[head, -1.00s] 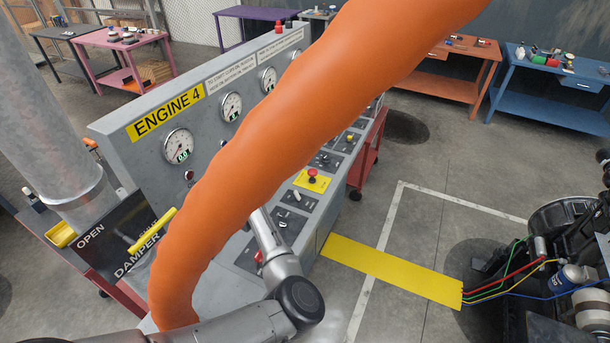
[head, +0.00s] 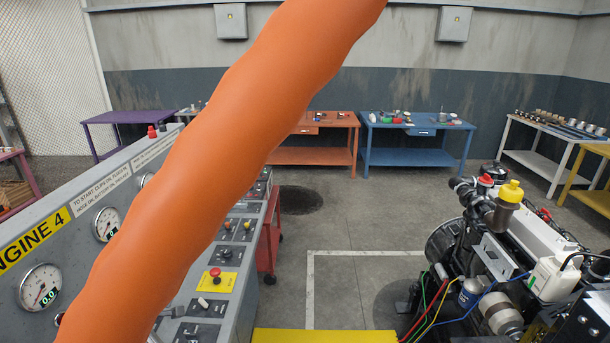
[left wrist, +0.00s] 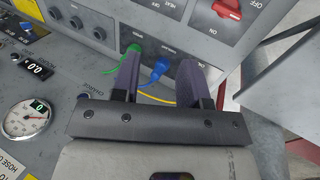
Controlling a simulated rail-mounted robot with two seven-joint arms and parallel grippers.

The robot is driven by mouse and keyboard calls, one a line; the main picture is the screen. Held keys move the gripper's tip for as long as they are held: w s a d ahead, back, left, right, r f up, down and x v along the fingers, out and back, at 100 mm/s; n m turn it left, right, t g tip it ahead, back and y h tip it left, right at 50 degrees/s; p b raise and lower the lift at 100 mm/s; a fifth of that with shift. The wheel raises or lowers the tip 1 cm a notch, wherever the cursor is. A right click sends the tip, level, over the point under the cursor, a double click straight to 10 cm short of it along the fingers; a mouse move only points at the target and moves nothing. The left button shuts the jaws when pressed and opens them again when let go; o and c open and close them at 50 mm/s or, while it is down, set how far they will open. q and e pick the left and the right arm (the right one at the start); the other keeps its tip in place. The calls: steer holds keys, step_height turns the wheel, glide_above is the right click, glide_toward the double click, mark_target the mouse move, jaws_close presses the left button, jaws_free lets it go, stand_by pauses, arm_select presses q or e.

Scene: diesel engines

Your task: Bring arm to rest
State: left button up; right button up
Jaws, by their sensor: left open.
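My left gripper (left wrist: 162,70) shows in the left wrist view with its two dark fingers apart. It is open and close over a grey panel face. A green plug with a green cable (left wrist: 133,48) is beside the left finger, partly hidden by it. A blue plug (left wrist: 160,68) and a yellow cable show between the fingers. I cannot tell whether the fingers touch the panel. In the head view, the Engine 4 console (head: 235,262) stands at left, and a thick orange hose crosses in front and hides much of it. My right gripper is in neither view.
The orange hose (head: 230,130) runs from lower left to top centre. A diesel engine (head: 510,250) stands at right, with coloured cables running to it. An orange bench (head: 313,155) and a blue bench (head: 415,157) line the back wall. The floor between console and engine is open.

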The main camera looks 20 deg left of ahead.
arm_select(q)
step_height(320, 180, up, 17)
steer(key=w+d+m+t+y, duration=0.25)
steer(key=m+t, duration=0.25)
steer(key=m, duration=0.4)
steer(key=d+r+m+t+y, duration=0.1)
steer(key=d+r+m+t, duration=0.1)
steer(key=d+m, duration=0.4)
steer(key=s+d+f+m+g+h, duration=0.1)
steer(key=s+d+f+m+h, duration=0.1)
steer(key=s+d+f+m, duration=0.45)
steer(key=s+d+f+m+g+h, duration=0.1)
steer(key=s+d+f+h, duration=0.2)
steer(key=d+f, duration=0.75)
steer(key=s+d+f+m+g, duration=0.1)
steer(key=s+d+f+g, duration=0.2)
steer(key=s+f, duration=0.5)
steer(key=s+d+f+m+g, duration=0.1)
steer(key=s+d+f+g, duration=0.3)
steer(key=s, duration=0.8)
step_height(320, 180, up, 12)
steer(key=t+p, duration=0.1)
steer(key=p, duration=1.2)
steer(key=shift+w+r, duration=0.15)
steer(key=shift+w, duration=0.2)
